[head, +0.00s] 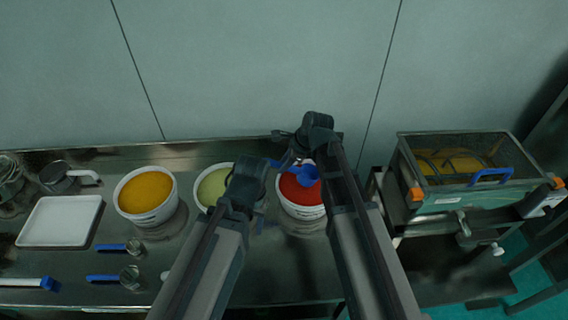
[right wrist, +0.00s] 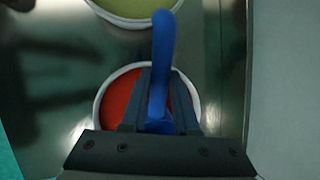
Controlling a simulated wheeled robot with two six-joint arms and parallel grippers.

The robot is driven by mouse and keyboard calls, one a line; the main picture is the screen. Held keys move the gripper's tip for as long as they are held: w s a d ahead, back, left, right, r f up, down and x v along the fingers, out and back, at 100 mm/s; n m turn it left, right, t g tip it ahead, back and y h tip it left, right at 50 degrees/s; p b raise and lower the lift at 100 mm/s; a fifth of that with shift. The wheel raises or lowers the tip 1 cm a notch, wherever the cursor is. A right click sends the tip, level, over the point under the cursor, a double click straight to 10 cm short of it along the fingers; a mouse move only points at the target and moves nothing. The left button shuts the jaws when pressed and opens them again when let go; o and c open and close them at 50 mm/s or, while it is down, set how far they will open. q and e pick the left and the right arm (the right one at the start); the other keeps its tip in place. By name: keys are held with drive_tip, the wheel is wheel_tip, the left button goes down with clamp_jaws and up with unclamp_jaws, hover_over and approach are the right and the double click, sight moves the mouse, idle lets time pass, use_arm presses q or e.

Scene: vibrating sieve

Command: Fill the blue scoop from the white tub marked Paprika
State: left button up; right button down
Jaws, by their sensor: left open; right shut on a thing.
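The blue scoop (head: 307,174) is held in my right gripper (head: 293,158), its bowl over the red powder in a white tub (head: 304,213). In the right wrist view the scoop's blue handle (right wrist: 162,50) stands between the shut fingers (right wrist: 158,100), with the red-filled tub (right wrist: 98,105) behind. I cannot tell whether the bowl touches the powder or holds any. The tub's label is not readable. My left gripper (head: 256,190) is open and empty, in front of the tub with pale green powder (head: 213,180), partly hiding it.
A tub of yellow-orange powder (head: 147,216) stands further left. A white tray (head: 59,243), two blue-handled cups (head: 131,277) (head: 135,247) and a blue-ended tool (head: 28,283) lie at left. The sieve box (head: 462,196) stands at right.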

sight(296, 168)
wheel_tip(296, 168, down, 2)
drive_tip(key=shift+d+f+b, duration=0.15)
drive_tip(key=shift+f+b, duration=0.1)
drive_tip(key=shift+b, duration=0.65)
use_arm(q)
wheel_tip(296, 168, down, 8)
drive_tip(key=b, duration=0.5)
drive_tip(key=shift+b, duration=0.3)
drive_tip(key=shift+r, duration=0.15)
use_arm(e)
drive_tip(key=d+f, duration=0.3)
drive_tip(key=f, duration=0.2)
drive_tip(key=shift+s+d+f, duration=0.15)
drive_tip(key=shift+s+f, duration=0.05)
drive_tip(key=shift+f, duration=0.05)
drive_tip(key=shift+r, duration=0.15)
use_arm(q)
wheel_tip(296, 168, up, 9)
drive_tip(key=p, duration=0.9)
use_arm(e)
wheel_tip(296, 168, up, 9)
drive_tip(key=shift+f, duration=0.1)
